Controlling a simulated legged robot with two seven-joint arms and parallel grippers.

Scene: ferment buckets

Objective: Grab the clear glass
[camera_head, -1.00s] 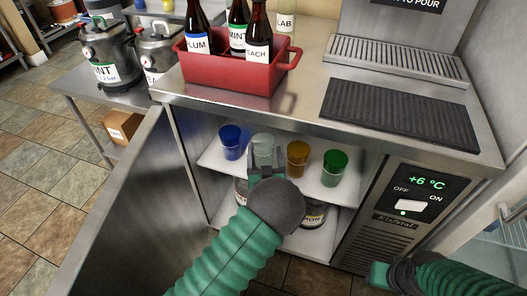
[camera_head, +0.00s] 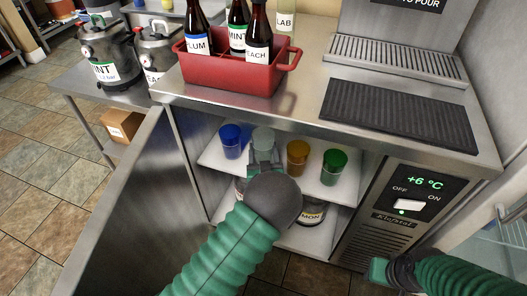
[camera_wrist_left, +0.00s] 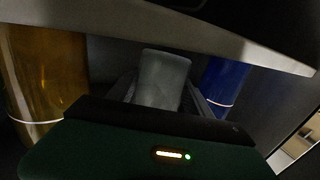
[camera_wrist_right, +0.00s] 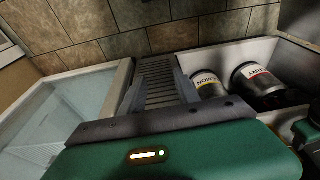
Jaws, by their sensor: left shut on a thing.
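The clear glass (camera_head: 263,139) stands on the upper white shelf inside the open cabinet, between a blue glass (camera_head: 232,141) and an amber glass (camera_head: 297,157). My left gripper (camera_head: 264,160) reaches in and is shut on the clear glass. In the left wrist view the clear glass (camera_wrist_left: 162,80) looks upright between the fingers. My right gripper (camera_head: 378,272) is low at the right, outside the cabinet. In the right wrist view its fingers (camera_wrist_right: 158,88) stand apart with nothing between them.
A green glass (camera_head: 334,167) stands right of the amber one. The counter edge (camera_head: 320,121) overhangs the shelf. The open door (camera_head: 121,215) is at the left. A jar (camera_head: 311,212) sits on the lower shelf. A red bottle carrier (camera_head: 230,72) stands on top.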

